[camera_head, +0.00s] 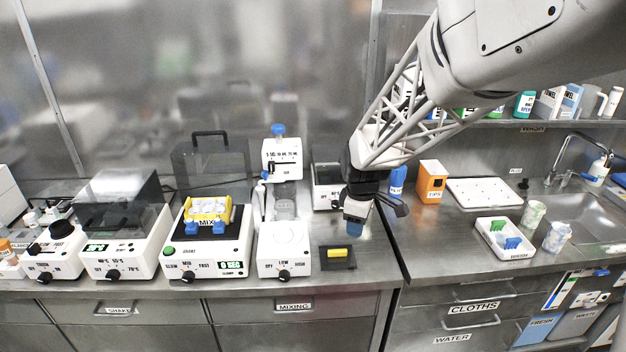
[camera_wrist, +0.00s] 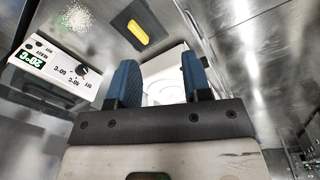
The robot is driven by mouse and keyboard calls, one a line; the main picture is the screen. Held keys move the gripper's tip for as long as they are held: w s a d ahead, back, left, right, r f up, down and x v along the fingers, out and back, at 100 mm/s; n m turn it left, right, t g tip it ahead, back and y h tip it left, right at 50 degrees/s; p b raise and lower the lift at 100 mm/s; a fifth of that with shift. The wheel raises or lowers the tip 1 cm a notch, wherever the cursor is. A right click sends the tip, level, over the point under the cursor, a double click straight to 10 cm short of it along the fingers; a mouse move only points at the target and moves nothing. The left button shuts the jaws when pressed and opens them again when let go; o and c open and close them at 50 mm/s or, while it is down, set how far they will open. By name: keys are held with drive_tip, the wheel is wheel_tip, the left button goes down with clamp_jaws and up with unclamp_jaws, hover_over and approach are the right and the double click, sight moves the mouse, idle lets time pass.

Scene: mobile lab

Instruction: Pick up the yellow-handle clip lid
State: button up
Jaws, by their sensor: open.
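The clip lid is a dark square plate (camera_head: 328,263) with a yellow bar handle (camera_head: 337,253) on top. It lies flat on the steel bench right of the white mixer. In the wrist view, the dark plate (camera_wrist: 152,20) and yellow handle (camera_wrist: 138,32) show at the top, beyond the left finger. My gripper (camera_head: 354,227) points down with blue fingertips, above the bench and behind and slightly right of the lid. Its two fingers (camera_wrist: 160,78) are apart, with nothing held between them. A white round-marked surface shows beyond them.
The white mixer with a dial (camera_head: 284,250) stands close left of the lid. A white device with a green display (camera_wrist: 70,62) is at left in the wrist view. Behind my gripper is a small white device (camera_head: 326,186). Bare bench lies right of the lid.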

sight(340, 250)
drive_tip(key=w+f+n, duration=0.1)
drive_tip(key=w+f, duration=0.2)
drive_tip(key=w+a+f+n, duration=0.1)
drive_tip(key=w+f+n, duration=0.1)
drive_tip(key=w+f, duration=0.1)
drive_tip(key=w+f+n, duration=0.2)
drive_tip(key=w+f, duration=0.1)
drive_tip(key=f, duration=0.2)
drive_tip(key=shift+a+g, duration=0.4)
drive_tip(key=shift+f, duration=1.25)
drive_tip(key=shift+w+a+f, duration=0.15)
drive_tip(key=shift+f, duration=2.45)
clamp_jaws()
